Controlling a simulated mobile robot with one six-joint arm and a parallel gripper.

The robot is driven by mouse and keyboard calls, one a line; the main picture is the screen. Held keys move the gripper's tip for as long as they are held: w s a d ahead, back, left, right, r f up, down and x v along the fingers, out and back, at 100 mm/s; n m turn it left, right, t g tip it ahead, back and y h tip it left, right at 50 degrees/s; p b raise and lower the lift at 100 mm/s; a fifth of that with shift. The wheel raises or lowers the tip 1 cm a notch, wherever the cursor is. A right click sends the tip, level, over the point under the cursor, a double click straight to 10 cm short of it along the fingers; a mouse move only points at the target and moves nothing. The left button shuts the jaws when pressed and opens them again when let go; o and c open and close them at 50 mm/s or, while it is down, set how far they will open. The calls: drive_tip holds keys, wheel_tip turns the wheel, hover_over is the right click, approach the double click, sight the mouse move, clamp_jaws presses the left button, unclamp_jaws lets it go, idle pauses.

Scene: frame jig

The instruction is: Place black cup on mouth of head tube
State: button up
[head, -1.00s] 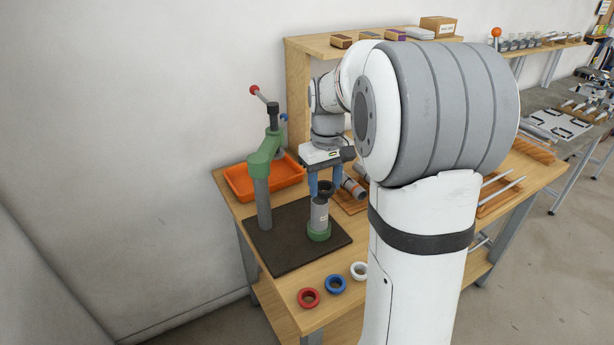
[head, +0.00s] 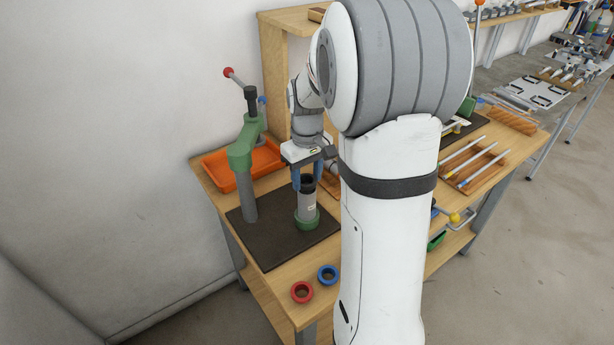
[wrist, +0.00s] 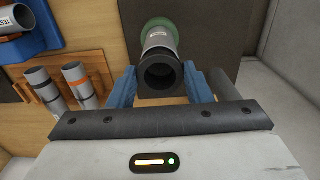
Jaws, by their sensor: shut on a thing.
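The head tube (head: 307,206) is grey with a white label and stands upright in a green holder (head: 306,223) on the dark mat. The black cup (head: 307,181) is at the tube's top end, in line with it. My gripper (head: 307,184) is above the holder, its blue fingers shut on the cup. In the wrist view the black cup (wrist: 161,75) lies between the fingers, its dark round opening facing the camera, with the head tube (wrist: 161,38) beyond it. The cup hides the tube's mouth, so I cannot tell whether it is fully seated.
A green press (head: 243,155) with a red-knobbed lever stands left of the tube. An orange tray (head: 218,171) lies behind it. Red (head: 302,292) and blue (head: 327,274) rings lie at the front edge. Tubes on a wooden rack (wrist: 60,85) are at left in the wrist view.

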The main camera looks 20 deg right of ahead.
sight(307, 181)
drive_tip(key=shift+f, duration=0.4)
drive_tip(key=shift+f, duration=0.15)
drive_tip(key=o, duration=1)
wheel_tip(307, 181, up, 12)
drive_tip(key=s+a+f+t, duration=0.1)
drive_tip(key=s+a, duration=0.2)
drive_tip(key=s, duration=0.3)
drive_tip(key=s+a+f+m+t, duration=0.1)
drive_tip(key=s+a+f, duration=0.1)
drive_tip(key=s, duration=0.4)
drive_tip(key=s+a+f+m+t, duration=0.1)
drive_tip(key=s+a, duration=0.4)
drive_tip(key=s, duration=0.2)
drive_tip(key=shift+f+b, duration=0.4)
